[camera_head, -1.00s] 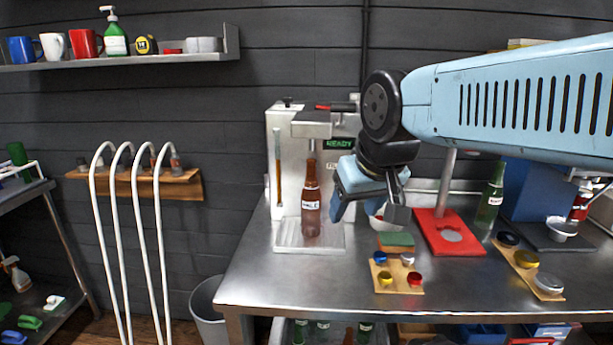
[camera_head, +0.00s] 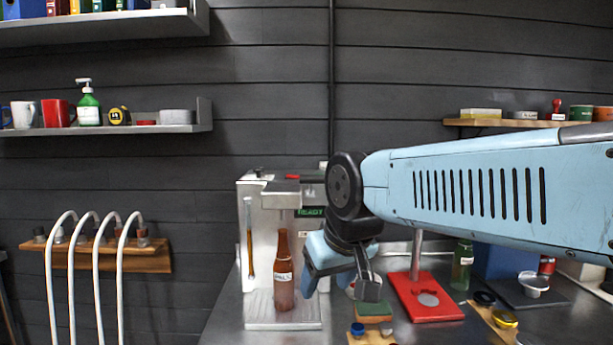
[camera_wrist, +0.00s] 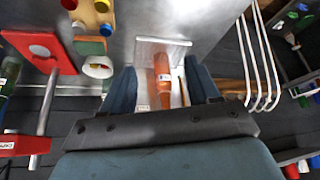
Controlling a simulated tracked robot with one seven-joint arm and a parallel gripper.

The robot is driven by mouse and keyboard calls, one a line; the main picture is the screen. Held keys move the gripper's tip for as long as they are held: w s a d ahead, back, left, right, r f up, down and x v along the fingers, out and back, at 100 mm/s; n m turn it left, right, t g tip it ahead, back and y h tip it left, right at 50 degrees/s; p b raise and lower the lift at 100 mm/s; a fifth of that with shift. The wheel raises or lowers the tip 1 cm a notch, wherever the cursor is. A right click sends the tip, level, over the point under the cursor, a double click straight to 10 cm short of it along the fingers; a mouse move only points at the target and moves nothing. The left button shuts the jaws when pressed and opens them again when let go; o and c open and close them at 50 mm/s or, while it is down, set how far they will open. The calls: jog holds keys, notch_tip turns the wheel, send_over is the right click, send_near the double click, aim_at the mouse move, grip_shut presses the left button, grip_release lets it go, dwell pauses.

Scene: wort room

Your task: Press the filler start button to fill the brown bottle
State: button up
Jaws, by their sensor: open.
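The brown bottle (camera_head: 284,272) stands upright on the filler's pale base plate (camera_head: 262,318), under the filler head. The filler (camera_head: 262,215) is a light grey machine with a green READY display (camera_head: 309,212). My gripper (camera_head: 338,290) is just right of the bottle and in front of the machine, pointing down. Its jaws are open with nothing held. In the wrist view the bottle (camera_wrist: 162,78) shows between the open fingers, beyond them. I cannot make out the start button; my gripper and arm cover part of the machine's front.
A red capper base (camera_head: 428,308) with a metal post stands to the right. White curved pipes (camera_head: 92,270) stand at left.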

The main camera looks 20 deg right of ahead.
grip_shut()
dwell(0.3)
dwell(1.2)
